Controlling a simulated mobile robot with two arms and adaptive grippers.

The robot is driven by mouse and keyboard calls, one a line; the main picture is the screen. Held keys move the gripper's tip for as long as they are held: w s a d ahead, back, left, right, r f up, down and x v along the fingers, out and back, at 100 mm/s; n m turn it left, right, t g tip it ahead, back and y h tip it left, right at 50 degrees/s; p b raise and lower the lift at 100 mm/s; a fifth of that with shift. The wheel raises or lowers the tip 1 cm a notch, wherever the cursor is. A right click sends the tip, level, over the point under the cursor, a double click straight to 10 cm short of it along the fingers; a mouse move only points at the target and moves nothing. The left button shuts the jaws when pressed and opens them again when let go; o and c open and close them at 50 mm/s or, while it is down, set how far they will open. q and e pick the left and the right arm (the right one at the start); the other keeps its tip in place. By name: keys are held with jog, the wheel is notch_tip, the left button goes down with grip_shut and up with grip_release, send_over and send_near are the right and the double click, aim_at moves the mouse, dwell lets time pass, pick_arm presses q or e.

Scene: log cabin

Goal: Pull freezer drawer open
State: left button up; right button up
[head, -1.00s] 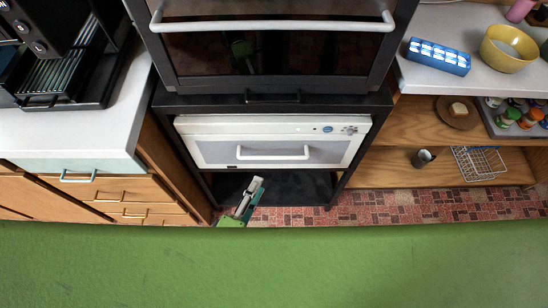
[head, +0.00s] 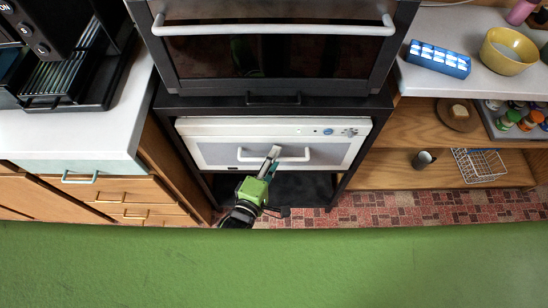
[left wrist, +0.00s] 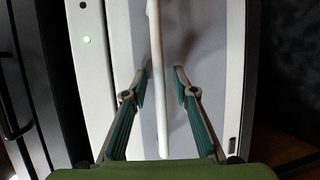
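The white freezer drawer (head: 215,153) sits low in the dark rack and looks closed. Its white bar handle (head: 300,155) runs across the front, and the gripper covers part of it in the head view. In the left wrist view, the two green-padded fingers (left wrist: 160,74) are apart, one on each side of the handle bar (left wrist: 154,20). I cannot tell whether either finger touches the bar. My right gripper is not in view.
A dark oven (head: 270,58) with its own white handle is directly above the drawer. Wooden drawers (head: 140,190) stand at left and wooden shelves (head: 385,170) at right. Brick-patterned floor (head: 420,208) shows in front.

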pick_arm(q)
grip_shut()
jog(key=shift+s, duration=0.1)
